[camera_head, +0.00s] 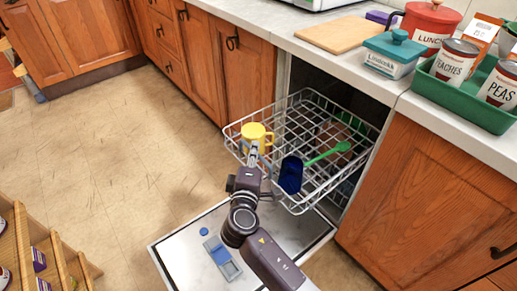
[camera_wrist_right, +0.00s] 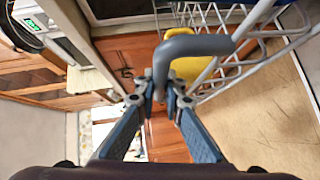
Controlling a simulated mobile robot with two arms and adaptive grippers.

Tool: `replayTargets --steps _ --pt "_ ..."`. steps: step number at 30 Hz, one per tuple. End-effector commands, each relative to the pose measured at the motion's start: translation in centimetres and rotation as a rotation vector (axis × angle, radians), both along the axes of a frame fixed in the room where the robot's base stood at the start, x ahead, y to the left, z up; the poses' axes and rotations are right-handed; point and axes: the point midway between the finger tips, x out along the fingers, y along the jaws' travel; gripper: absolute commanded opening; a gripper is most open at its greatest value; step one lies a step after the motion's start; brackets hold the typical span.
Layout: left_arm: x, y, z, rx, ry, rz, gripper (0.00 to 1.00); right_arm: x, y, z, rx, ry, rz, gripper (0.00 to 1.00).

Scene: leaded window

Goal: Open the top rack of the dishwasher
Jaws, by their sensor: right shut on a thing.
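The top rack (camera_head: 318,185) is a white wire basket, drawn out of the dishwasher over its lowered door (camera_head: 190,250). It holds a yellow mug (camera_head: 257,134), a dark blue cup (camera_head: 291,175) and a green utensil (camera_head: 330,153). My right gripper (camera_head: 254,158) is at the rack's front edge, by the mug. In the right wrist view, my right gripper (camera_wrist_right: 172,88) is shut on a grey-blue curved handle (camera_wrist_right: 195,46), at the rack's front. The mug (camera_wrist_right: 190,68) and rack wires (camera_wrist_right: 225,50) show behind it. My left gripper is out of view.
Wooden cabinets (camera_head: 430,190) flank the dishwasher. The counter above holds a cutting board (camera_head: 336,35), a teal container (camera_head: 393,52) and a green tray (camera_head: 470,107) with cans. A wooden shelf unit (camera_head: 35,255) stands at lower left. The floor (camera_head: 130,150) between is clear.

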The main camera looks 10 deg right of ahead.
Motion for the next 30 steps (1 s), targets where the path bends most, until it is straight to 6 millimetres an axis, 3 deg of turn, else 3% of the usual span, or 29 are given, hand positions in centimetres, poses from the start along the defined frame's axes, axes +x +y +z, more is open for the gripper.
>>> replayTargets --steps 8,9,11,20,25,30 --pt "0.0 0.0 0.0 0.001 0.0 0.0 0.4 -0.1 0.0 -0.1 0.001 0.003 -0.001 0.0" --pt "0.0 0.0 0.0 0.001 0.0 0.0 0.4 -0.1 0.0 -0.1 0.001 0.003 -0.001 0.12" --pt "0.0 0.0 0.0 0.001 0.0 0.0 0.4 0.0 0.0 -0.1 0.0 0.002 -0.001 0.17" --pt "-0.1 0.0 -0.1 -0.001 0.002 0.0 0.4 -0.2 0.0 -0.1 0.0 0.001 0.0 0.17" --pt "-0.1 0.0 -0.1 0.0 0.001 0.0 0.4 -2.1 0.6 0.1 0.003 0.003 0.001 0.17" --pt "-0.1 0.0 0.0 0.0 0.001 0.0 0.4 -5.7 1.4 0.6 0.003 0.004 0.001 0.17"
